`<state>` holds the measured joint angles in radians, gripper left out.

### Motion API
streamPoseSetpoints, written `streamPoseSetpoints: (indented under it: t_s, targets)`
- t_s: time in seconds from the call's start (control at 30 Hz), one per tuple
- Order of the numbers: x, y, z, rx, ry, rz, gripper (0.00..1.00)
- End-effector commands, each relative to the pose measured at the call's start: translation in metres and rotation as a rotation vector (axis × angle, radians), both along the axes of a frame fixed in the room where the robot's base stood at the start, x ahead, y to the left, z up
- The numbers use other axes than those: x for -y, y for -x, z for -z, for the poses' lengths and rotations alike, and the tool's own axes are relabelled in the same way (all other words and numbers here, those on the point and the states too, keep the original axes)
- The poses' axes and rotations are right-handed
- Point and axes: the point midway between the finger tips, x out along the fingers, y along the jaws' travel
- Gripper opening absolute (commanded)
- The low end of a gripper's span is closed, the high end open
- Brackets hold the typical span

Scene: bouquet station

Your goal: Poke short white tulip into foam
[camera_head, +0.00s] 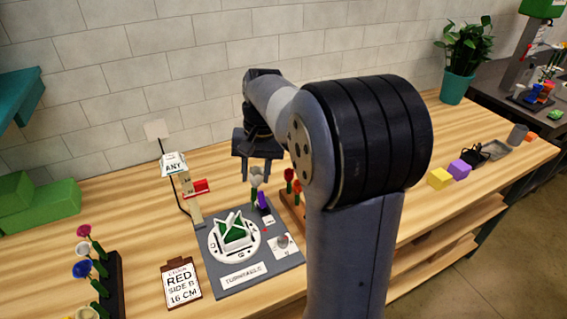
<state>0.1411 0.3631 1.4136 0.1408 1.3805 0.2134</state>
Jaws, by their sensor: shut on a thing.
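My gripper (257,171) points down above the back right of the turntable, with its fingers on either side of a pale white tulip (256,179). It is shut on this tulip and holds it upright above the board. The stem is small and partly lost against what lies behind it, so its lower end is unclear. The green foam (236,232) sits in a white holder on the round turntable (214,249), in front and to the left of the tulip. I cannot see the tulip touching the foam.
A purple piece (263,201) stands close below the tulip. Red flowers stand in a wooden rack (296,219) at the right, partly behind my arm. A dark flower rack (116,279) and a sign reading RED SIDE B 16 CM (181,284) are at the left. A post with an ANY sign (174,163) stands behind.

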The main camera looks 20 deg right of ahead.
Motion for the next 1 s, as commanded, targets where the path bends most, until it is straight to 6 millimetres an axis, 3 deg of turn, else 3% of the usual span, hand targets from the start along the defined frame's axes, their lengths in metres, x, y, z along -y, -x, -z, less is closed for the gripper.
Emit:
streamPoseSetpoints:
  t_s: [0.1, 0.2, 0.73, 1.0]
  targets:
    - [-0.02, 0.001, -0.004, -0.004, -0.025, 0.003, 0.23]
    - [-0.027, 0.001, -0.003, -0.008, -0.036, 0.01, 0.23]
    - [-0.031, 0.002, 0.022, -0.007, -0.036, 0.009, 0.23]
    - [-0.031, 0.001, 0.018, -0.008, -0.036, 0.01, 0.23]
